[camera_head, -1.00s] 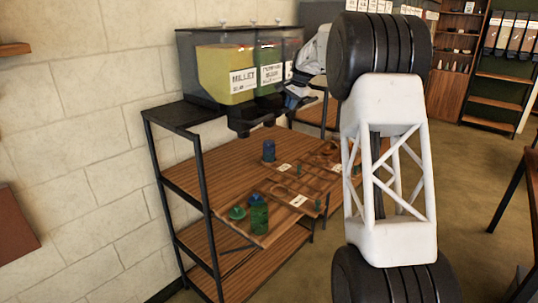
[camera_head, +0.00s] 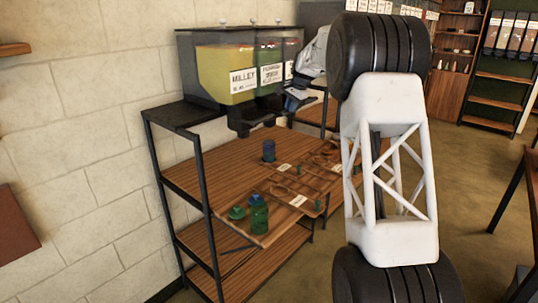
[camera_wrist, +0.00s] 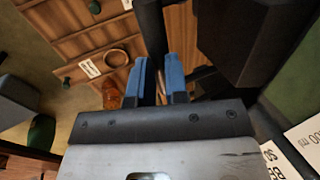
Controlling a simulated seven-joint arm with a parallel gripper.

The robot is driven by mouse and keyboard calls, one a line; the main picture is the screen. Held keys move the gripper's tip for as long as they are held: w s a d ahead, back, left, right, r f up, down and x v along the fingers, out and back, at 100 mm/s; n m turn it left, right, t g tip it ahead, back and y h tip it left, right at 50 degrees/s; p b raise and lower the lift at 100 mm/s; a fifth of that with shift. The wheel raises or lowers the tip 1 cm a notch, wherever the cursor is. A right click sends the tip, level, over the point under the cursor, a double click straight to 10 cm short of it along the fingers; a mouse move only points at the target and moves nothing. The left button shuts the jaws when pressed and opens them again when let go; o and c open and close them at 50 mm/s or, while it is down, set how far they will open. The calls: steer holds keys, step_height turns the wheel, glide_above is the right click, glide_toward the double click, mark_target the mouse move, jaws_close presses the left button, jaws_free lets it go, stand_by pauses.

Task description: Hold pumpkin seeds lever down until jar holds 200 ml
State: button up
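The dispenser has a yellow millet bin (camera_head: 224,62) and, to its right, a green bin (camera_head: 268,53) whose label (camera_head: 271,74) appears to read pumpkin seeds. My gripper (camera_head: 290,100) is just below and right of that label. In the wrist view, the blue fingers of my gripper (camera_wrist: 157,62) stand a little apart, with a dark bar (camera_wrist: 152,30) beyond their tips. I cannot tell whether they touch a lever; the pumpkin seeds lever is not clear. A blue jar (camera_head: 269,151) stands on the shelf below the dispenser. Its fill level cannot be read.
A green jar (camera_head: 258,216) and a green lid (camera_head: 237,212) are at the near end of the wooden tray (camera_head: 270,205), which has white labels and ring outlines. A dark block (camera_wrist: 243,40) is close to the right of my fingers. The left part of the shelf (camera_head: 197,172) is clear.

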steer(key=shift+f, duration=0.4)
steer(key=shift+x, duration=1.05)
stand_by(1.0)
steer(key=shift+s+d+r, duration=0.2)
steer(key=shift+r, duration=0.15)
stand_by(0.7)
steer(key=shift+r, duration=2.25)
steer(key=shift+r, duration=0.15)
steer(key=shift+r, duration=2.35)
steer(key=shift+s, duration=0.1)
